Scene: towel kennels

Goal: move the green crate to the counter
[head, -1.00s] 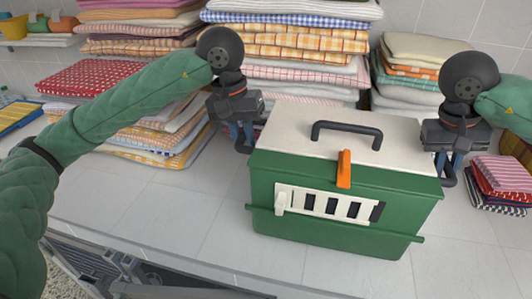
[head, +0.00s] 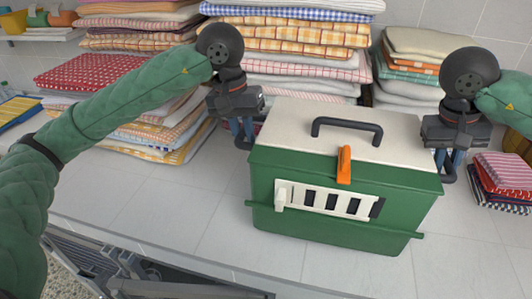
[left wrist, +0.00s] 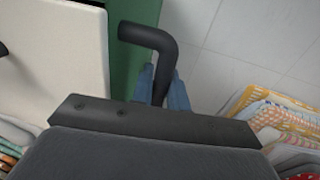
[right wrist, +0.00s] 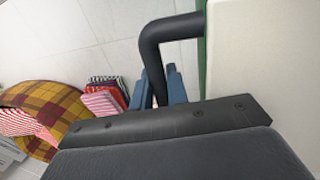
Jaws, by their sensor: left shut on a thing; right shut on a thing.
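The green crate (head: 330,218) has a cream lid (head: 290,122) with a dark top handle (head: 347,128), an orange latch (head: 344,165) and a white slotted door panel. It stands upright on the tiled counter (head: 180,210). My left gripper (head: 242,138) is at the crate's left end, shut on a dark side handle (left wrist: 150,38). My right gripper (head: 446,168) is at the right end, shut on the other dark side handle (right wrist: 168,32). In the wrist views the blue fingers sit on both sides of each bar. The underside of the crate is hidden.
Stacks of folded towels (head: 290,45) line the wall behind the crate. A small striped stack (head: 502,180) lies to the right, and a plaid cloth item (right wrist: 50,110) shows in the right wrist view. The counter is clear left of and in front of the crate.

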